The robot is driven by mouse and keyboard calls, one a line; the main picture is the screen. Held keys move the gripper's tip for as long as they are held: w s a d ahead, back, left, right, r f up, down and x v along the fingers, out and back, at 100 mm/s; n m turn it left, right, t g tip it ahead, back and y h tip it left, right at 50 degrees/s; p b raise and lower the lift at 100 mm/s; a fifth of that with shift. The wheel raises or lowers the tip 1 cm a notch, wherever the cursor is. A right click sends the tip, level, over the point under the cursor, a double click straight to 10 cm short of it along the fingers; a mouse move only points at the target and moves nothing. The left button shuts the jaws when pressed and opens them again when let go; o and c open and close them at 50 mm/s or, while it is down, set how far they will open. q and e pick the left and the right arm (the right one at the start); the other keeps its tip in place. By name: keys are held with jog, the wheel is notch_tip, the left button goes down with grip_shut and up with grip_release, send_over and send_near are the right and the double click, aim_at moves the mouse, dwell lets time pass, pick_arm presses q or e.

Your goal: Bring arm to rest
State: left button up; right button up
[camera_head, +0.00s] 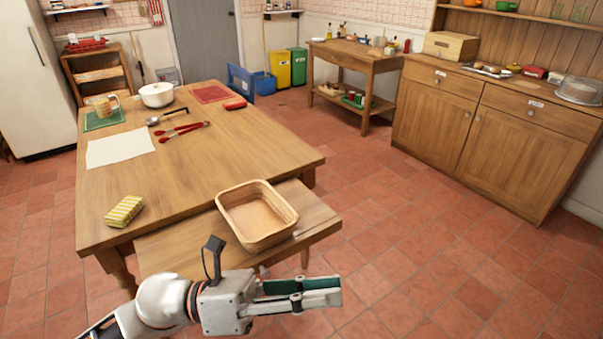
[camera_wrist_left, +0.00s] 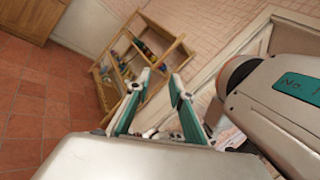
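My left arm comes in at the bottom of the head view, in front of the near table edge. Its gripper (camera_head: 320,295) points right, over the red tiled floor, just nearer than the wooden tray. In the left wrist view the two green-padded fingers (camera_wrist_left: 162,80) stand apart with nothing between them. My right gripper is in neither view.
A wooden tray (camera_head: 228,213) sits on the lower table leaf (camera_head: 170,253) beside my gripper. A yellow striped packet (camera_head: 124,211) lies on the main table (camera_head: 190,190). Tongs (camera_head: 183,131) and a white pot (camera_head: 157,95) are farther back. Floor at right is clear.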

pick_arm(q)
jog(key=w+a+f+n+t+y, duration=0.1)
jog(key=w+a+f+n+t, duration=0.2)
jog(key=n+t, duration=0.45)
jog(key=w+a+n+t+y, duration=0.1)
jog(key=w+a+n+t, duration=0.35)
jog(key=n, duration=0.65)
jog(key=w+a+f+n+t+y, duration=0.4)
jog(key=f+n+y, duration=0.3)
jog(key=f+n, duration=0.25)
jog(key=s+a+f+n+g+y, duration=0.1)
jog(key=s+a+f+n, duration=0.3)
jog(key=f, duration=0.4)
jog(key=s+a+f+n+g+y, duration=0.2)
jog(key=s+a+f+n+y, duration=0.1)
jog(key=f, duration=0.5)
jog(key=s+a+f+n+g+y+p, duration=0.1)
jog(key=s+a+f+n+g+y, duration=0.1)
jog(key=s+a+f+n+y, duration=0.2)
jog(key=s+f+n, duration=0.3)
jog(key=f+n, duration=0.1)
jog(key=shift+a+f, duration=0.3)
jog(key=shift+s, duration=0.1)
